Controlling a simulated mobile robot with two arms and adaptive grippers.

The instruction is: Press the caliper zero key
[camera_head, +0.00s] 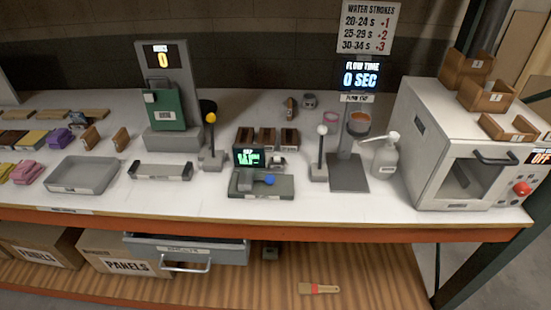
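A grey gauge-like device (240,186) sits near the front edge at the middle of the white bench. It seems to be the caliper, though its label is too small to read. A small black display (248,156) with green text stands at its back. A round blue button (270,181) shows on its base, and I cannot tell if this is the zero key. Nothing touches the device. Neither of my grippers is in view.
A yellow-knobbed post (211,140) and a white-knobbed post (320,155) flank the device. The flow stand (349,175), a pump bottle (386,157) and an oven (430,150) are to the right. A grey tray (83,177) is at left. An open drawer (186,250) juts out below.

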